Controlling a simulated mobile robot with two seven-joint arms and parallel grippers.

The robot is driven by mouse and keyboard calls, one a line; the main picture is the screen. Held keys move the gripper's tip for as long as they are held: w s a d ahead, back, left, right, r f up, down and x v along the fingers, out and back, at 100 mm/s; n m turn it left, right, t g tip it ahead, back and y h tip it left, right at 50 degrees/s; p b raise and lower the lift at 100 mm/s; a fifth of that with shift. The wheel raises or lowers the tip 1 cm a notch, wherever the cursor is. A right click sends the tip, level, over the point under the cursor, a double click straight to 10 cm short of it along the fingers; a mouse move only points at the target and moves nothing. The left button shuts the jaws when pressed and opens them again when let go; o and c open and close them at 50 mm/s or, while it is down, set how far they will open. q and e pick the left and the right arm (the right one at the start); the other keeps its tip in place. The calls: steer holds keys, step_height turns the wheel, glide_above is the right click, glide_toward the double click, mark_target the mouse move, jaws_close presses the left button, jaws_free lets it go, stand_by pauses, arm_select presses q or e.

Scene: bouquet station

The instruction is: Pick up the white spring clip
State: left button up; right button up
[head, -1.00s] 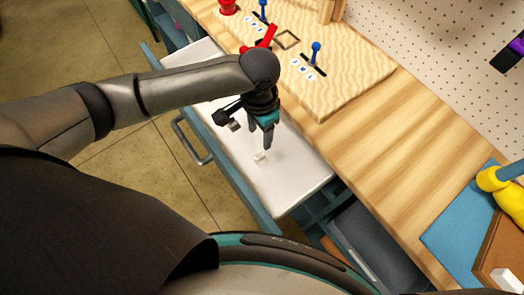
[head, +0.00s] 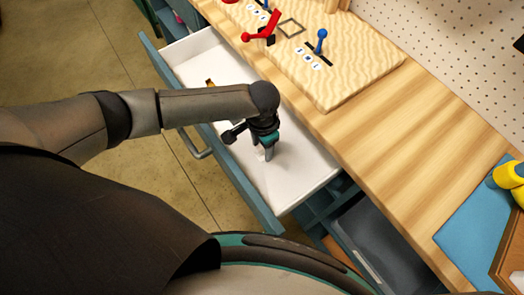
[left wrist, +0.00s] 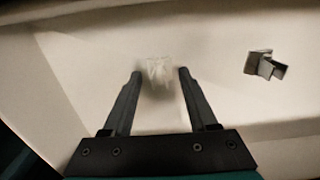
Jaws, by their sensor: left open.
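The white spring clip (left wrist: 160,72) lies on the white floor of the open drawer. In the left wrist view it is pale, slightly blurred, and sits between the tips of my open left gripper (left wrist: 158,76), with a gap at each side. In the head view my left gripper (head: 267,154) points down into the drawer, and a small white bit of the clip (head: 258,153) shows beside the fingers, which partly hide it. My right gripper is not in view.
A darker small item (left wrist: 265,65) lies to the right in the wrist view. A brownish item (head: 210,83) lies farther back. The wooden board (head: 365,75) with levers stands on the worktop (head: 420,130).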

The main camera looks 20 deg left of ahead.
arm_select(q)
jaws_close()
stand_by(0.3)
steer(key=shift+r, duration=0.1)
stand_by(0.4)
